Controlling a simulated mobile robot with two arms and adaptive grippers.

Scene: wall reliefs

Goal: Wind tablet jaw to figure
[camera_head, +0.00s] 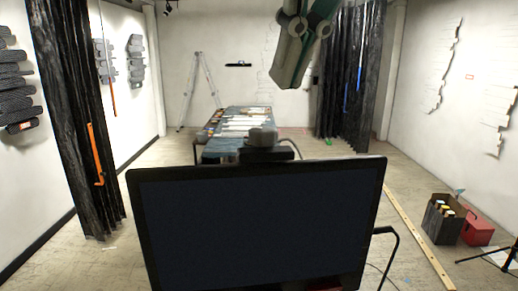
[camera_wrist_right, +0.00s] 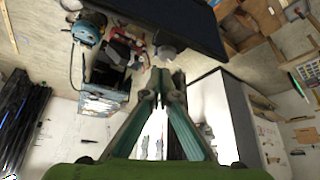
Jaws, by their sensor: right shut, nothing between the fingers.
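A large dark screen (camera_head: 262,225), tablet-like, stands upright in the head view, with a small grey device (camera_head: 262,137) on its top edge. A dark flat panel (camera_wrist_right: 180,18) also shows at the top of the wrist view. My right gripper (camera_wrist_right: 165,84) is shut and empty; its two green-sided fingers meet near the middle of the wrist view. In the head view, my right arm (camera_head: 301,40) hangs in from the top, above and clear of the screen. I cannot pick out a jaw or figure. My left gripper is not in view.
A long table (camera_head: 240,121) covered with sheets and small items stands behind the screen. Dark curtains (camera_head: 75,110) hang at the left. A dark box of bottles (camera_head: 442,218) and a red case (camera_head: 477,228) sit at the right. Open floor lies left of the table.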

